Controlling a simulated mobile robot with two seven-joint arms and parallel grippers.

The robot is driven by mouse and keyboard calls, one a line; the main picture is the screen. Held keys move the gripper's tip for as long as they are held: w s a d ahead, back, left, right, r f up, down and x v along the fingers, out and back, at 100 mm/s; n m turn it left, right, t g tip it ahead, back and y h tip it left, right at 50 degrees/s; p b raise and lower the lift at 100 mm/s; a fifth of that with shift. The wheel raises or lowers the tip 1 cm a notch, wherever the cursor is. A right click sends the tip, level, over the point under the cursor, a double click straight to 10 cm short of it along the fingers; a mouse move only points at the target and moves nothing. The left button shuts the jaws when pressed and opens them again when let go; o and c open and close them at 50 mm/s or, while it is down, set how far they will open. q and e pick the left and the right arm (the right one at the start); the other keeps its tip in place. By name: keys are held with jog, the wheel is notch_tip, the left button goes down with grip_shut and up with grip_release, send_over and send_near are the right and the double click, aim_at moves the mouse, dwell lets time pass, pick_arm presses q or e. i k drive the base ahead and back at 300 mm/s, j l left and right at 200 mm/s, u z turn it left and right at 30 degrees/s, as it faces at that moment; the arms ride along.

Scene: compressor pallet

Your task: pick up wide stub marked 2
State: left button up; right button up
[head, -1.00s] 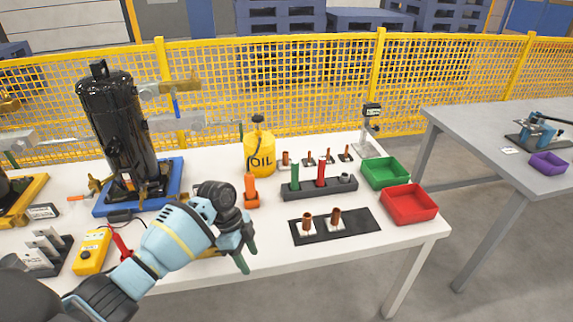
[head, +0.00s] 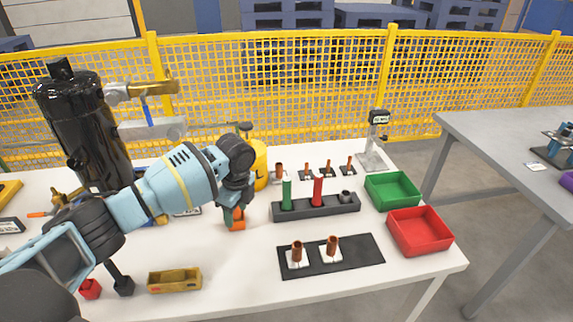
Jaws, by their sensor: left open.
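Several copper stubs stand upright, and their marks are too small to read, so I cannot tell which is marked 2. Two wider-looking stubs, a left one (head: 297,252) and a right one (head: 332,246), stand on white squares on a black mat (head: 362,253). A back row holds a thicker stub (head: 279,170) and three thinner stubs, one of them at its right end (head: 349,163). My left gripper (head: 233,211) is open, pointing down in front of an orange holder (head: 237,222) and partly hiding it. It is left of the mat and apart from the stubs. My right gripper is out of view.
A dark rack (head: 317,208) with green and red handles stands between the stub groups. Green (head: 394,191) and red (head: 421,232) bins are at right. A yellow oil can (head: 261,165) is behind my gripper. A small brass tray (head: 174,280) lies in front.

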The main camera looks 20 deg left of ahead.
aim_at(278, 174)
jog(key=i, duration=1.05)
